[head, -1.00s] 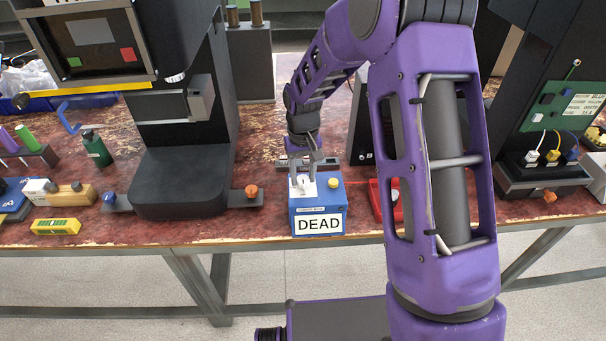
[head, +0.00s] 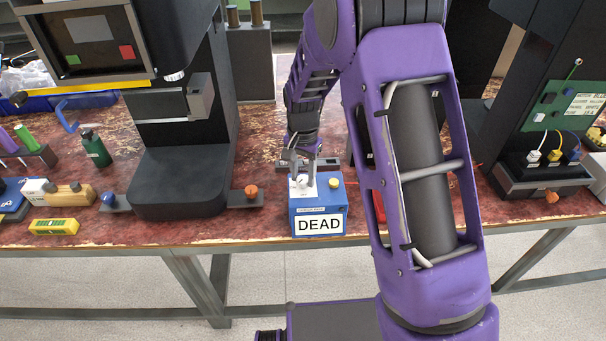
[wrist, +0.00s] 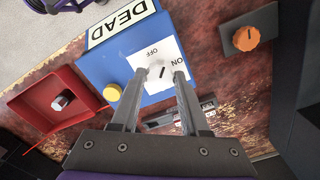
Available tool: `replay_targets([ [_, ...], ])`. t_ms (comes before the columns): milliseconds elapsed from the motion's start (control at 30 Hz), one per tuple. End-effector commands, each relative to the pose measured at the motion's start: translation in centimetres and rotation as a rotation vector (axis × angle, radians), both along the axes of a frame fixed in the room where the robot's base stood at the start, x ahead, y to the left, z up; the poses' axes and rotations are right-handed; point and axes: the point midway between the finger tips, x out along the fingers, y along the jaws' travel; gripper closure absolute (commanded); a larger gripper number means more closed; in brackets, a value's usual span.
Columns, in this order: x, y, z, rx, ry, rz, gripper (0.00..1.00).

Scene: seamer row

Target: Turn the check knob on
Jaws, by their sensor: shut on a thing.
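The blue box (head: 331,207) with a white "DEAD" label stands near the table's front edge. On its top is a white plate (wrist: 167,87) printed OFF and ON, with a small pale knob (wrist: 155,70) in it. A short dark line shows beside the knob, between the two words; I cannot tell its exact setting. My gripper (wrist: 157,73) is shut on the knob from above, one finger on each side. In the head view my gripper (head: 303,178) partly covers the knob and plate.
A yellow button (wrist: 113,92) sits beside the plate on the box. A red tray (wrist: 62,100) with a metal piece is close by. An orange knob (head: 251,191) on a dark machine base stands to the left in the head view.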

Motion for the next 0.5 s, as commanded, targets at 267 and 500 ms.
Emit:
replay_targets([
  [267, 0.01, 0.09, 0.15, 0.0, 0.0, -0.26, 1.0],
  [500, 0.01, 0.1, 0.16, -0.001, 0.0, -0.484, 1.0],
])
